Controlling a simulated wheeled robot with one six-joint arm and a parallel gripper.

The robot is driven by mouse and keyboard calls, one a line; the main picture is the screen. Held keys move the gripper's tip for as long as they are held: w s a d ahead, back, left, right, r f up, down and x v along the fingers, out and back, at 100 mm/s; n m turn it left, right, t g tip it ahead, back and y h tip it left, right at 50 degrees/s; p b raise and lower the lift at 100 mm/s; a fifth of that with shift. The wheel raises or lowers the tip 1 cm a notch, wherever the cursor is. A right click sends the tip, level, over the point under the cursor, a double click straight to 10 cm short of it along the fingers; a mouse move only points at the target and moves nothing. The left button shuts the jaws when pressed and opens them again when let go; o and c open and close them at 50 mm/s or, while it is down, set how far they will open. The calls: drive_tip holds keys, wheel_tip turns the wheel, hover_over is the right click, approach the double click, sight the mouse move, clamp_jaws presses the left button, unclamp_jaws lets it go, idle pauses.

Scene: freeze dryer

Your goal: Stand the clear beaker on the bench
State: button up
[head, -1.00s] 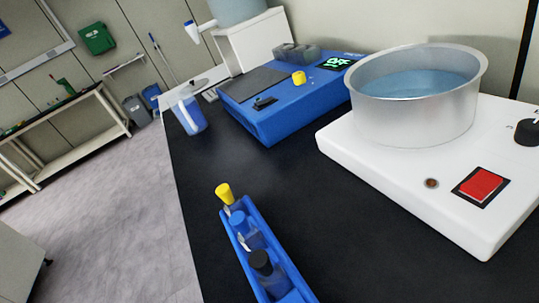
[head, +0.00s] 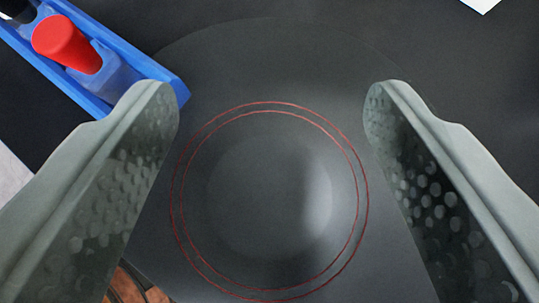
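A round, see-through form (head: 268,200) with two thin red rings, apparently the clear beaker seen from above, fills the middle of the view. A wider faint circle surrounds it on the dark bench (head: 330,35). I cannot tell its height or whether this circle belongs to it. My gripper (head: 270,105) is open. Its two grey, dimpled fingers stand far apart, one on each side of the red rings, with a narrow gap showing on each side. The fingers hide parts of the wider circle.
A blue rack (head: 140,68) at the upper left holds a bottle with a red cap (head: 66,42) and another with a dark cap. It lies close to my left finger. A white corner shows at the top right (head: 482,4).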

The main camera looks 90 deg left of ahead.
sight(272, 132)
drive_tip(key=shift+f, duration=1.75)
drive_tip(key=shift+f, duration=0.15)
drive_tip(key=o, duration=1.2)
drive_tip(key=shift+c, duration=0.2)
drive_tip(key=shift+r, duration=0.2)
drive_tip(key=w+v, duration=0.1)
drive_tip(key=v, duration=1.1)
drive_tip(key=shift+s, duration=0.5)
